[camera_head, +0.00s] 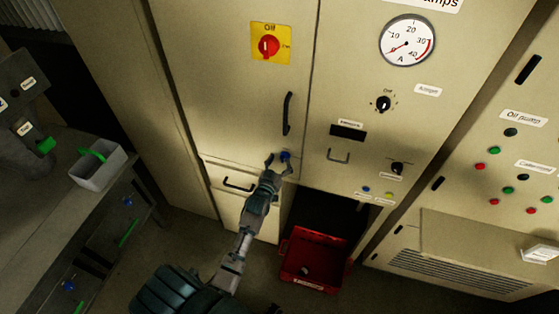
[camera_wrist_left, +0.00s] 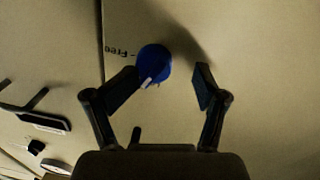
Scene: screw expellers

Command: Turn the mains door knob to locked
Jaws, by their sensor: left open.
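The blue door knob (camera_head: 285,155) sits low on the tall beige cabinet door, near its right edge. In the left wrist view the blue knob (camera_wrist_left: 154,62) has a white pointer mark at its lower edge. A printed label beside it reads "-Free" in part; the rest is not readable. My left gripper (camera_head: 279,163) is open in front of the knob, and its fingers (camera_wrist_left: 167,82) stand either side of it. The knob lies nearer the left finger in that view, with no clear contact. My right gripper is not in view.
A red rotary switch (camera_head: 268,46) on a yellow plate and a black door handle (camera_head: 287,113) are above. A drawer handle (camera_head: 239,186) is below left. A red bin (camera_head: 315,258) stands on the floor below right. A grey bench with a white tray (camera_head: 97,168) is left.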

